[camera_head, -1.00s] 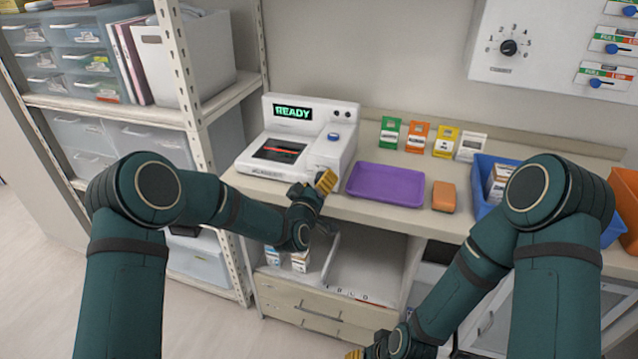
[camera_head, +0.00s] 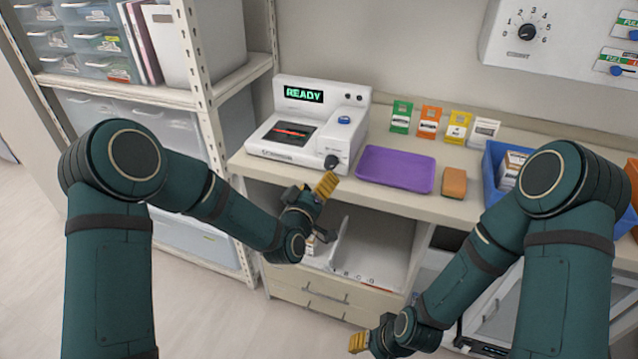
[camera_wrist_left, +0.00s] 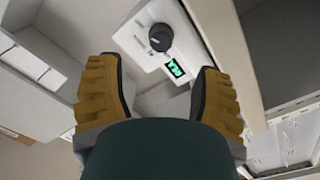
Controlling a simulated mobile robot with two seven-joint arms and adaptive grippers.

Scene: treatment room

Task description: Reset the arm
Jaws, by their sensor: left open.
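My left gripper (camera_head: 326,185) is in front of the white machine's lower right corner, near the counter's front edge, and holds nothing I can see. In the left wrist view its two yellow-padded fingers (camera_wrist_left: 157,80) are spread apart, with the machine's dark knob (camera_wrist_left: 161,37) and the lit green display (camera_wrist_left: 175,68) visible beyond them. The white machine (camera_head: 350,125) stands on the counter, its display (camera_head: 304,94) reading READY. Its dark knob (camera_head: 332,161) is clear of the fingers. My right gripper (camera_head: 358,342) is low at the bottom; its opening cannot be made out.
On the counter (camera_head: 480,208) are a purple tray (camera_head: 395,170), an orange-brown block (camera_head: 454,183), several coloured packets (camera_head: 429,122) and a blue bin (camera_head: 490,180). A shelf rack (camera_head: 200,100) stands left. An open compartment (camera_head: 375,245) lies below the counter.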

